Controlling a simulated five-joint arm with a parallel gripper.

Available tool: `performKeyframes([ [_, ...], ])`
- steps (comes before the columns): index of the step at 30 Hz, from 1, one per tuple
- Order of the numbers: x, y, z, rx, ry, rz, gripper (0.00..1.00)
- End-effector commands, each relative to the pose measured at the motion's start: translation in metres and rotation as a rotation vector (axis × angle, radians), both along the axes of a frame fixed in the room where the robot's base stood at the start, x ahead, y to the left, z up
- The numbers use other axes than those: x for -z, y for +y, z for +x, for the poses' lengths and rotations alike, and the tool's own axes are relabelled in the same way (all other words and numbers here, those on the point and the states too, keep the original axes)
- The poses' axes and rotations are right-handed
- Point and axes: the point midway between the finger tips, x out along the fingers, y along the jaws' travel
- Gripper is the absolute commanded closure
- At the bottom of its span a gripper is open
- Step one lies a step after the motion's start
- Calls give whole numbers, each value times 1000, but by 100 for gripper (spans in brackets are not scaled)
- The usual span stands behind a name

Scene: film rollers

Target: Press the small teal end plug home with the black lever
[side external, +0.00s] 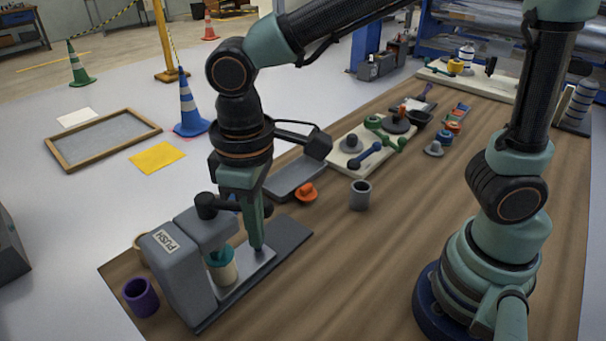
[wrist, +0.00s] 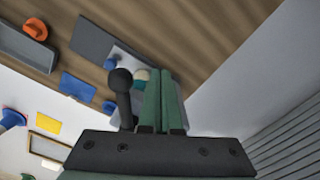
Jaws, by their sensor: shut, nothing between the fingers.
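The small teal end plug (side external: 221,257) sits at the top of a cream roller (side external: 226,273), under the head of a grey press (side external: 178,262) marked PUSH. The black lever (side external: 207,205) shows its round end above the press head; its bar runs right and is partly hidden by my gripper. My gripper (side external: 258,246) is shut and empty, pointing down at the right of the roller, over the press base. In the wrist view, the lever's knob (wrist: 120,79) is just left of the shut green fingers (wrist: 160,74). I cannot tell whether they touch the lever or how deep the plug sits.
A purple cup (side external: 140,297) stands left of the press. A grey tray (side external: 294,180), an orange part (side external: 306,193) and a grey cup (side external: 360,195) lie behind and to the right. A cream board (side external: 345,168) holds several parts.

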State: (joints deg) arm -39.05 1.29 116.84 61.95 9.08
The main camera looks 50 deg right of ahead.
Motion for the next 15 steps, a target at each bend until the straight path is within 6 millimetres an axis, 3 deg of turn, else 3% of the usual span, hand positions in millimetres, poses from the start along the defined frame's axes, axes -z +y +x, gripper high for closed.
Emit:
performKeyframes([
  [15,-38,0,0,0,-3,1,100],
])
